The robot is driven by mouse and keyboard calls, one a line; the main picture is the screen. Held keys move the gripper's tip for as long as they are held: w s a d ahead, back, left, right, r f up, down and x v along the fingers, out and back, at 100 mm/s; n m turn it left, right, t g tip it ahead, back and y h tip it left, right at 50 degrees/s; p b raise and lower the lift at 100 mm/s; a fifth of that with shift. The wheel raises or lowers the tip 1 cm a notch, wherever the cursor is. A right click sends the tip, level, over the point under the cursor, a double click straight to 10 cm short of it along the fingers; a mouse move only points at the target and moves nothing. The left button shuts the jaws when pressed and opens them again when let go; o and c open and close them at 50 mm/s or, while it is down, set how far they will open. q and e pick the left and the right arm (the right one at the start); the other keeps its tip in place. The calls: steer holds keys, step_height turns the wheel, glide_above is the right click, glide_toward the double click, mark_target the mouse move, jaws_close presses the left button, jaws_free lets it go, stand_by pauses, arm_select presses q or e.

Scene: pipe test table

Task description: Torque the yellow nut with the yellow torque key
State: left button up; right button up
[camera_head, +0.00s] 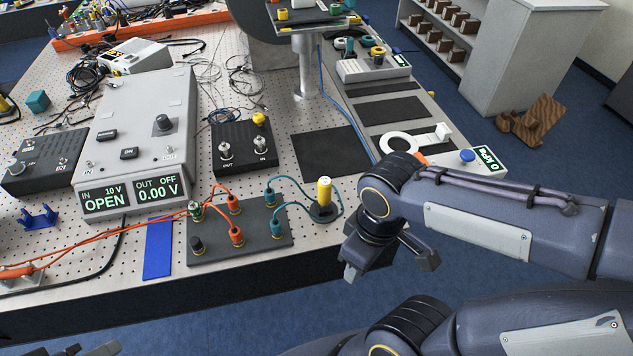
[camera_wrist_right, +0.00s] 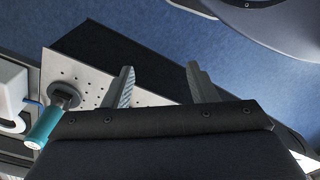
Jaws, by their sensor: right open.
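A yellow cylinder (camera_head: 324,189), possibly the torque key, stands upright on a dark round base near the table's front edge. A yellow knob or nut (camera_head: 259,118) is on the far corner of a black IN/OUT box. I cannot tell which yellow part is the task's nut. My right gripper (camera_head: 390,266) is open and empty, just past the table's front edge, right of the yellow cylinder. Its spread fingers show in the right wrist view (camera_wrist_right: 160,88). A teal handle with a dark round head (camera_wrist_right: 45,122) lies left of them. Dark tips of my left gripper (camera_head: 88,349) barely show at the lower left.
A dark connector plate (camera_head: 215,256) with orange and teal leads lies left of the yellow cylinder. A power supply (camera_head: 135,130) stands behind it. Bare perforated table shows between the fixtures.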

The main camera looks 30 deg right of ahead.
steer(key=w+d+f+n+g+h, duration=0.2)
steer(key=n+h, duration=0.3)
steer(key=n, duration=0.1)
steer(key=n+t+h, duration=0.8)
steer(key=n+t, duration=0.1)
steer(key=n, duration=0.5)
glide_toward(321, 196)
steer(key=x, duration=0.4)
steer(key=shift+w+a, duration=0.1)
steer(key=shift+a, duration=0.05)
steer(key=shift+w+f, duration=0.1)
steer(key=shift+w, duration=0.15)
steer(key=shift+w+d, duration=0.2)
steer(key=shift+d, duration=0.1)
steer(key=x, duration=0.2)
steer(key=p+x, duration=0.1)
steer(key=x, duration=0.1)
steer(key=s+p+x, duration=0.1)
steer(key=x, duration=0.1)
steer(key=shift+w+d, duration=0.15)
steer(key=shift+d, duration=0.25)
steer(key=shift+w+d+f, duration=0.15)
steer(key=shift+f, duration=0.05)
jaws_close()
steer(key=shift+r, duration=0.15)
